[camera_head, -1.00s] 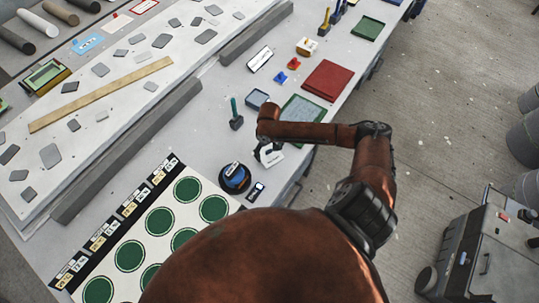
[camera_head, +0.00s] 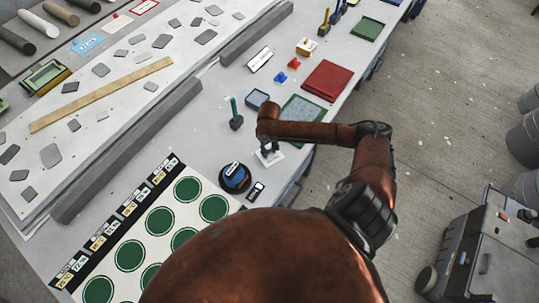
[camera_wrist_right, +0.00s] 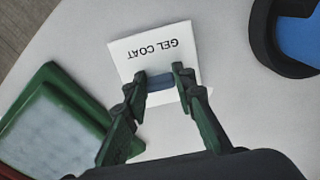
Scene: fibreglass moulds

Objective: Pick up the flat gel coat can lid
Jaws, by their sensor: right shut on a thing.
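A flat white square plate marked GEL COAT (camera_wrist_right: 128,50) shows in the right wrist view, and its white edge shows in the head view (camera_head: 272,160). A small blue piece (camera_wrist_right: 160,84) sits over its middle, and I take the two together as the gel coat can lid. My right gripper (camera_wrist_right: 160,76) is shut on the blue piece, its fingers on either side. It is mostly hidden under my forearm in the head view (camera_head: 268,148). I cannot tell whether the plate is clear of the table. My left gripper is not in view.
A green-framed tray (camera_wrist_right: 45,118) lies close by, also in the head view (camera_head: 303,108). A round black thing with a blue top (camera_head: 235,176) stands on the other side. A green-handled tool (camera_head: 236,115) stands farther left. The table's edge is near.

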